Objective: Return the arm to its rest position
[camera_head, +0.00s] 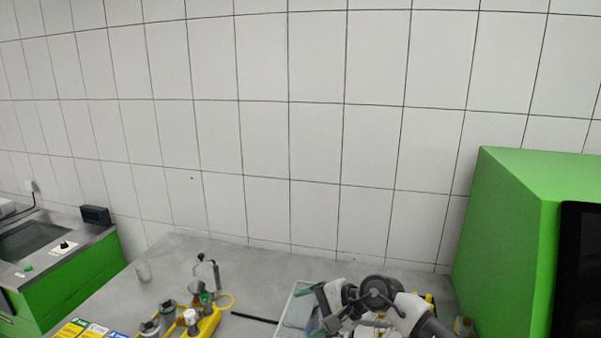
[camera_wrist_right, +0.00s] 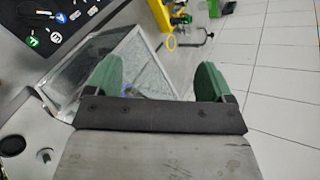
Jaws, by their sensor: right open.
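My right arm shows at the bottom right of the head view, over the grey bench (camera_head: 240,262). My right gripper (camera_head: 312,310) is partly hidden there by its own wrist and the lower picture edge. In the right wrist view my right gripper (camera_wrist_right: 157,80) has its two green fingers wide apart, with nothing held between them. A clear glass-walled box (camera_wrist_right: 140,50) lies beyond the fingers; part of it also shows beside the arm in the head view (camera_head: 292,312). My left gripper is not in view.
A yellow pump stand (camera_head: 207,325) with several fittings stands left of my right arm. A black bar (camera_head: 255,318) lies between them. A green cabinet (camera_head: 505,235) rises close on the right. The back bench is mostly bare.

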